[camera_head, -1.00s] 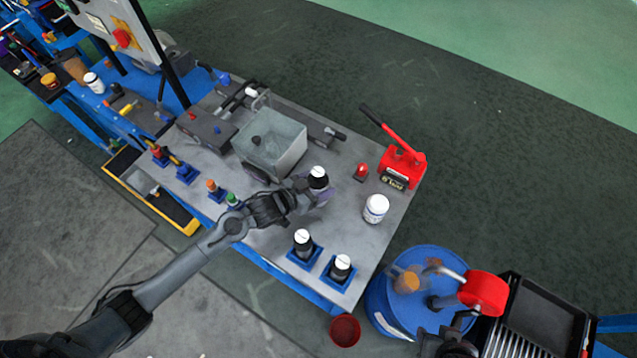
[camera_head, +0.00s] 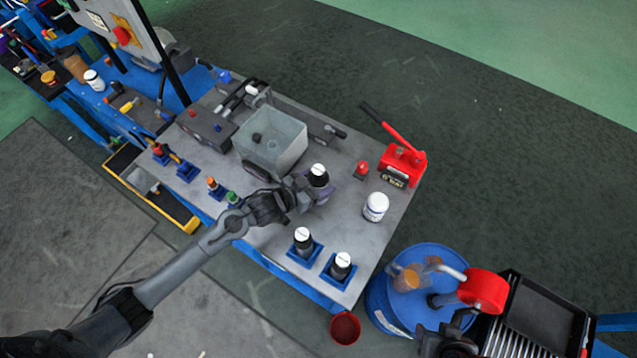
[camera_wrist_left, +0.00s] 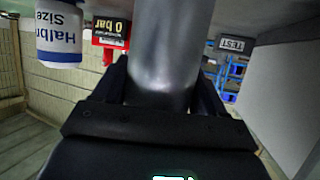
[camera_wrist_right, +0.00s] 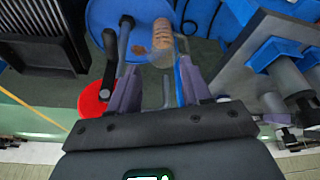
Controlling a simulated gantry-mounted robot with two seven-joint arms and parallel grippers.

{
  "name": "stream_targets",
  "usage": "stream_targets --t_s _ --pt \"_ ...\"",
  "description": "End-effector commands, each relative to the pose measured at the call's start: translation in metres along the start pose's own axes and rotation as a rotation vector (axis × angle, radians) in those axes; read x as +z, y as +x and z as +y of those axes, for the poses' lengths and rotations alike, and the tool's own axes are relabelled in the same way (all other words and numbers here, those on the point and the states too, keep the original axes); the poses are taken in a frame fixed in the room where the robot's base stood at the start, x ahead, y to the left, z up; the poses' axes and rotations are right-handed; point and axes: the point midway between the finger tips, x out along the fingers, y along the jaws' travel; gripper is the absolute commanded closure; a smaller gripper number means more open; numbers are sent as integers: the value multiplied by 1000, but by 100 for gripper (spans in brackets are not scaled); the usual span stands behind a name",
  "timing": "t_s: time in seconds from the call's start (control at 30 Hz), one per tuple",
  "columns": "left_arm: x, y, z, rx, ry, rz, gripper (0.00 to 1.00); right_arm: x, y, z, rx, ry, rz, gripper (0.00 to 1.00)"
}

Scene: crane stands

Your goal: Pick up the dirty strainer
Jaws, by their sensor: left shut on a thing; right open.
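A brown-orange cylinder in a clear cup, which looks like the dirty strainer (camera_head: 408,279), is over the blue drum (camera_head: 428,257) beside a bent metal pipe. In the right wrist view the strainer (camera_wrist_right: 163,36) shows just beyond my right gripper (camera_wrist_right: 158,88), whose fingers are apart with nothing clearly held. In the head view my right gripper is hard to make out among dark parts at the lower right. My left gripper (camera_head: 303,190) is shut on a dark cylinder with a white top (camera_head: 318,174) over the grey table; its grey side (camera_wrist_left: 168,50) fills the left wrist view.
Two similar white-topped cylinders (camera_head: 303,241) stand in blue holders at the table's front edge. A white jar (camera_head: 376,206) and a red hand pump (camera_head: 402,163) stand to the right. A clear box (camera_head: 271,143) is mid-table. A red cup (camera_head: 345,328) is beside the drum.

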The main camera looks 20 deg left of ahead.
Motion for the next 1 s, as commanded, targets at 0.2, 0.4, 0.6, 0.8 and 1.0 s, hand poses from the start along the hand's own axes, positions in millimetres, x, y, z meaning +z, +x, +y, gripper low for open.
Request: stream_targets --t_s 0.2,0.4,0.6,0.8,1.0 --pt "0 0 0 0 0 -1 68 -29 15 -8 -5 -52 95 52" --pt "0 0 0 1 0 -1 68 -99 42 -39 -50 -174 333 52" --pt "0 0 0 1 0 -1 68 -178 60 -96 -184 -337 637 52" --pt "0 0 0 0 0 -1 68 -227 61 -154 -398 -481 888 52" --pt "0 0 0 0 0 -1 68 -247 54 -189 -628 -573 1045 52"
